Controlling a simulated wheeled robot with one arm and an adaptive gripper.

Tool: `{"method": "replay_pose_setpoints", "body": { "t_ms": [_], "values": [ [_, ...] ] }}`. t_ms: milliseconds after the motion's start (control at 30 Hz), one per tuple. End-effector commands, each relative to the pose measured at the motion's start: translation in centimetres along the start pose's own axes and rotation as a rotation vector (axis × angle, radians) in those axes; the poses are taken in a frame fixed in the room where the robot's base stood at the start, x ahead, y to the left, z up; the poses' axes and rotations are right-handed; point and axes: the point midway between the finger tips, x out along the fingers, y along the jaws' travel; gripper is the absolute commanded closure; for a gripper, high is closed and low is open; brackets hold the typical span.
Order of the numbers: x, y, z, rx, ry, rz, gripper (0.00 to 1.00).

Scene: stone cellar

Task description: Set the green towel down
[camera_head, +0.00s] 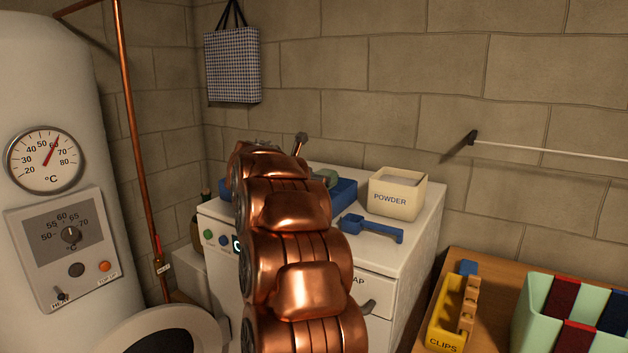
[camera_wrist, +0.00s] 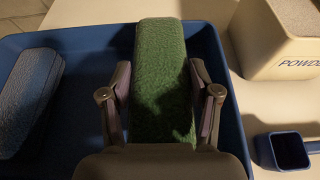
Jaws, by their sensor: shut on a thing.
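The green towel (camera_wrist: 160,60) is a folded, fuzzy strip between the two fingers of my gripper (camera_wrist: 160,78), which is shut on it. It is over the blue tray (camera_wrist: 90,42); I cannot tell whether it touches the tray floor. A folded blue towel (camera_wrist: 30,95) lies in the tray to the left. In the head view a bit of the green towel (camera_head: 327,177) shows past my arm, by the blue tray (camera_head: 345,191) on the white machine. My arm hides most of the tray and the gripper there.
A POWDER box (camera_head: 396,193) and a blue scoop (camera_head: 372,229) stand right of the tray on the white machine (camera_head: 415,235). A yellow CLIPS box (camera_head: 445,325) and a mint divided bin (camera_head: 540,315) are on the wooden table at right. A boiler stands left.

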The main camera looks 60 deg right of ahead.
Motion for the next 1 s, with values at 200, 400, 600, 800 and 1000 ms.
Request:
{"method": "replay_pose_setpoints", "body": {
  "t_ms": [200,400,600,800,1000],
  "values": [
    [0.1,0.0,-0.2,-0.001,0.000,-0.001,0.75],
    [0.3,0.0,-0.7,-0.002,0.000,-0.001,0.75],
    [0.5,-0.1,-1.1,-0.001,0.001,-0.002,0.75],
    [0.5,0.0,-1.1,-0.001,0.001,-0.001,0.29],
    [0.5,0.0,-1.1,0.000,0.001,-0.001,0.13]
  ]
}}
